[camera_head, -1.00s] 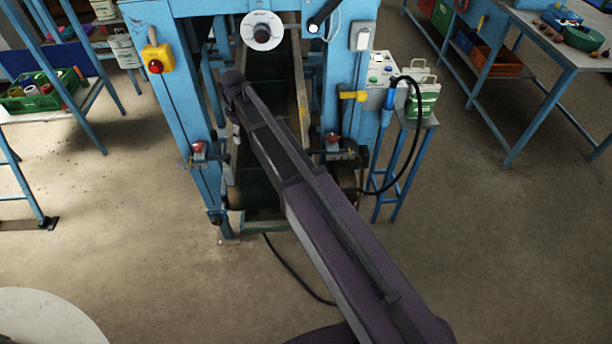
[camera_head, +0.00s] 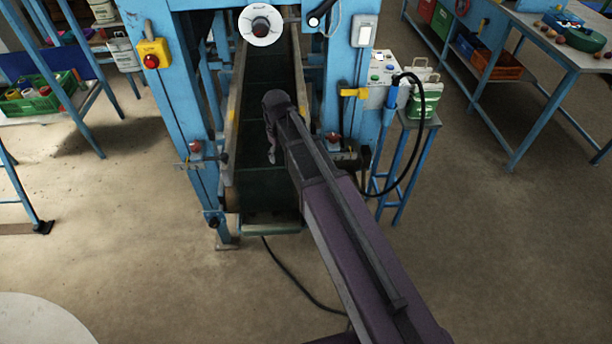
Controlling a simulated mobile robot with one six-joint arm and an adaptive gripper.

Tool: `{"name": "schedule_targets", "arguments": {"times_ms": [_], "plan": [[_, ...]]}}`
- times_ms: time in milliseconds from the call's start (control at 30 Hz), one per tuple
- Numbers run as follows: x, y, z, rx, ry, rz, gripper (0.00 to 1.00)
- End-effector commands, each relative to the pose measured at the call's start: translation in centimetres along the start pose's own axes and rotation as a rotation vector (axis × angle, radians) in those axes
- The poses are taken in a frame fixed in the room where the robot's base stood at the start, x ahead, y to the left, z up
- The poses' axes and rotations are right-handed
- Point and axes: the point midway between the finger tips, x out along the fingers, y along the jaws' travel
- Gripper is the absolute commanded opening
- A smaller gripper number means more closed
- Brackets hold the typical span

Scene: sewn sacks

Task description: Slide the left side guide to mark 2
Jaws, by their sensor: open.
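The left side guide (camera_head: 236,105) is a long upright rail along the left edge of the dark green conveyor belt (camera_head: 262,70). A red knob (camera_head: 195,146) on a clamp with a thin rod sits on the blue left post beside it. Scale numbers are too small to read. My gripper (camera_head: 271,158) hangs over the belt, right of the left guide and apart from it in the picture. It is open, seen small and partly covered by my arm, and nothing shows in it.
The right guide (camera_head: 299,70) is partly behind my arm, with another red knob (camera_head: 333,137) near it. The blue frame posts (camera_head: 175,80) flank the belt. A control box (camera_head: 382,92) with a black cable stands at right. Open floor lies in front.

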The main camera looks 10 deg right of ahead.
Motion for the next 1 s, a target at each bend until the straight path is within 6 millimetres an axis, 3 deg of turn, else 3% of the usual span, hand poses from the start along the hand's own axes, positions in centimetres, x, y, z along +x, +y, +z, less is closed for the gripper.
{"name": "schedule_targets", "arguments": {"times_ms": [600,1000], "plan": [[3.0,1.9,7.7,0.229,0.000,0.000,0.79],[3.4,2.2,8.9,0.273,0.000,0.000,0.79]]}}
